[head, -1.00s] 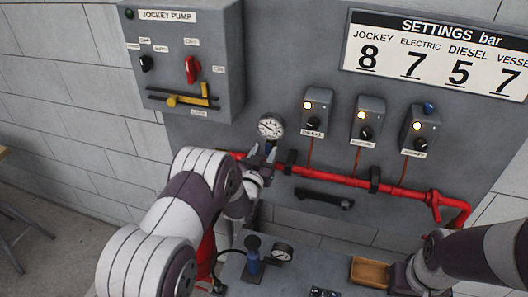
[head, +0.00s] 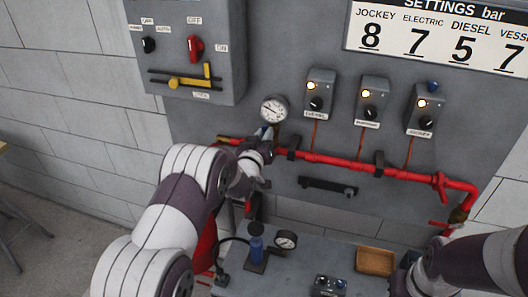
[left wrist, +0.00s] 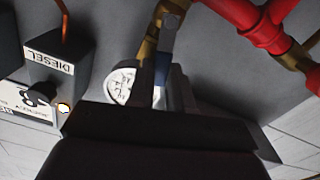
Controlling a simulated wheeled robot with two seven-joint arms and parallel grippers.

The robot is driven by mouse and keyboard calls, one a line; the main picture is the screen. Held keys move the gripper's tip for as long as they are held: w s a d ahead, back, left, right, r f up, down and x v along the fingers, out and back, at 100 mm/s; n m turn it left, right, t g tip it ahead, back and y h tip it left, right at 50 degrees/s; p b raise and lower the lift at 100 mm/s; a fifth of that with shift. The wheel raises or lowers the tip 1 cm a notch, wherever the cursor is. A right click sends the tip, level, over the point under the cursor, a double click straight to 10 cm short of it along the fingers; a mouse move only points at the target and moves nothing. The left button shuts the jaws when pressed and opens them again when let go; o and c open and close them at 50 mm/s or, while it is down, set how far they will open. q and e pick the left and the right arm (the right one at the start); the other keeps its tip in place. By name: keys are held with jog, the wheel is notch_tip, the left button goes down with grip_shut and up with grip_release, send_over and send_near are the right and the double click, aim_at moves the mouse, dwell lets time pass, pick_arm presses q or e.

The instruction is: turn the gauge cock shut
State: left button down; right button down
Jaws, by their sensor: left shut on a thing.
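The round white pressure gauge (head: 273,109) is on the grey panel above the red pipe, and part of its dial (left wrist: 122,85) shows in the left wrist view. The gauge cock shows in the left wrist view as a brass body (left wrist: 148,42) with a blue handle (left wrist: 166,44). My left gripper (head: 265,134) is just below the gauge, shut on the cock's handle. Its fingers (left wrist: 161,80) hide much of the handle, so its exact angle is hard to tell. My right arm shows at the lower right, but its gripper is not visible.
The red pipe (head: 335,168) runs right from beside my left gripper. A bench below bears a blue hand pump (head: 256,245) and a wooden tray (head: 375,262).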

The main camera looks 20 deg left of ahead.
pick_arm(q)
jog(key=a+f+n+b, duration=0.3)
jog(key=f+n+b, duration=0.2)
jog(key=n+b, duration=0.7)
jog(key=shift+a+f+n, duration=0.25)
jog(key=shift+a+n, duration=0.1)
jog(key=shift+n, duration=0.95)
jog(key=c, duration=1)
grip_release()
jog(key=shift+s+a+r, duration=0.1)
jog(key=shift+s, duration=0.1)
